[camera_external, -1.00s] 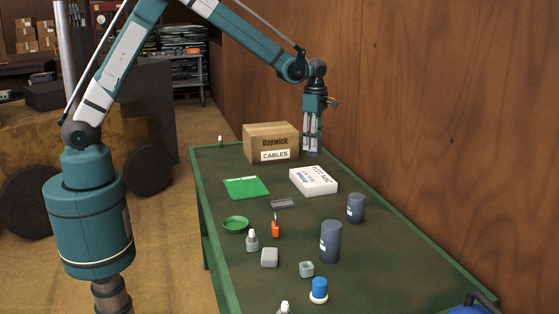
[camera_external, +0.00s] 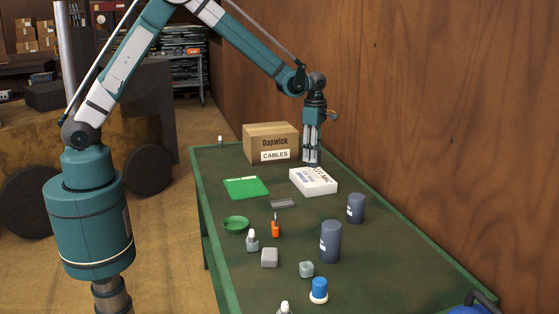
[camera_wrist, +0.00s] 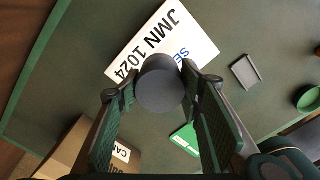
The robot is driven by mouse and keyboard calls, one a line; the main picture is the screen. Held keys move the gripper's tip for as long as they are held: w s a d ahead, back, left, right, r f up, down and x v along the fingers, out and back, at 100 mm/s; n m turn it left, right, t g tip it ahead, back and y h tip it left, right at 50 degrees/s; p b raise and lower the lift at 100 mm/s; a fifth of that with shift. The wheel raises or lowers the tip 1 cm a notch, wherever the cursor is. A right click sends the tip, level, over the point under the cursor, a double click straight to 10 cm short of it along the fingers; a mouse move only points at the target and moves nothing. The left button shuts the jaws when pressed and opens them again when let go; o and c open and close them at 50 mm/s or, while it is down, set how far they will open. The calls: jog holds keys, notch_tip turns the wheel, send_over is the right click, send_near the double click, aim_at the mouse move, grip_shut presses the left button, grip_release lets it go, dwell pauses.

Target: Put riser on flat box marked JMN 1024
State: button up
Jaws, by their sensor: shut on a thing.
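The riser is a dark grey cylinder (camera_wrist: 160,84), seen end-on in the wrist view between the fingertips of my gripper (camera_wrist: 160,92). The fingers are shut on its sides. The flat white box (camera_wrist: 150,38) marked JMN 1024 lies beyond the riser, which covers part of its lower edge. In the external view the flat box (camera_external: 314,185) lies on the green table, and my gripper (camera_external: 312,161) points down at its back edge. The riser barely shows there; I cannot tell whether it touches the box.
A cardboard box labelled CABLES (camera_external: 271,144) stands close left of my gripper. A green flat pack (camera_external: 246,188), a small grey tray (camera_external: 283,204), two dark cylinders (camera_external: 330,242) and several small items stand toward the front. A wooden wall (camera_external: 420,120) rises on the right.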

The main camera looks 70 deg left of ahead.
jog(key=shift+f, duration=0.4)
jog(key=shift+f, duration=0.15)
jog(key=shift+f, duration=1.75)
jog(key=shift+f, duration=0.15)
jog(key=o, duration=1)
jog(key=shift+r, duration=0.2)
notch_tip(320, 180, up, 12)
